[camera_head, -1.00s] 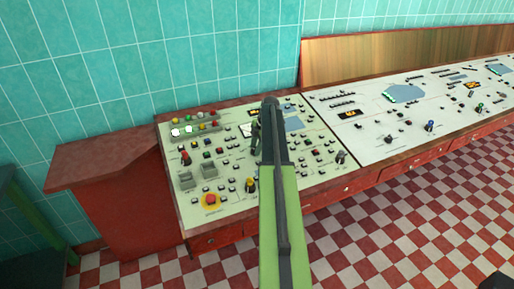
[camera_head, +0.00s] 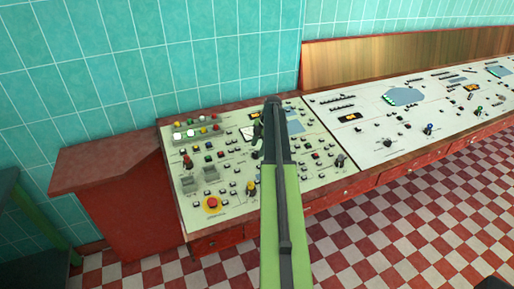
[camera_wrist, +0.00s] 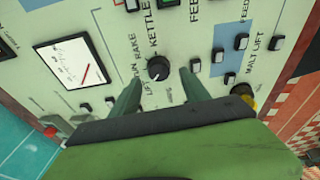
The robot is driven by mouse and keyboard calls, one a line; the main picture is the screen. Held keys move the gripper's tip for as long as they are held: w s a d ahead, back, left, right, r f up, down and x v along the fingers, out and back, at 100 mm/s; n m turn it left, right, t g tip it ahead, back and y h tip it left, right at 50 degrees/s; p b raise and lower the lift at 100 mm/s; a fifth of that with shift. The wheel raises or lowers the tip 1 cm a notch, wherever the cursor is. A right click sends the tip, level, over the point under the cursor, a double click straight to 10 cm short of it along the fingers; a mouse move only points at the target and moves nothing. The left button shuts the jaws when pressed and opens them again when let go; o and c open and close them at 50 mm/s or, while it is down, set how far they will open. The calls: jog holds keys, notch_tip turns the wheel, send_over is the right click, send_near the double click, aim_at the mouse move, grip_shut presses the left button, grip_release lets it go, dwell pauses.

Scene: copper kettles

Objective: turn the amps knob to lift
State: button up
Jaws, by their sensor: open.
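The amps knob (camera_wrist: 158,68), black and round with a light pointer mark, sits on the pale panel in the wrist view. Printed labels surround it: LIFT at its lower left, TUN RAKE at its left and KETTLE above. The mark's exact direction is too small to tell. My gripper (camera_wrist: 159,78) is open, with one green finger on each side of the knob and gaps between. Whether the fingertips reach down to the panel cannot be told. In the head view my gripper (camera_head: 258,131) shows partly beside my arm, and the arm hides the knob.
A dial meter (camera_wrist: 75,62) with a red needle lies left of the knob in the wrist view. Several push buttons stand close on the right. A yellow knob (camera_head: 251,187) and a red emergency button (camera_head: 212,203) rise from the same console (camera_head: 235,205).

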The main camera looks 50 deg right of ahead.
jog(key=p+v, duration=1.2)
jog(key=v, duration=0.2)
jog(key=shift+r, duration=0.2)
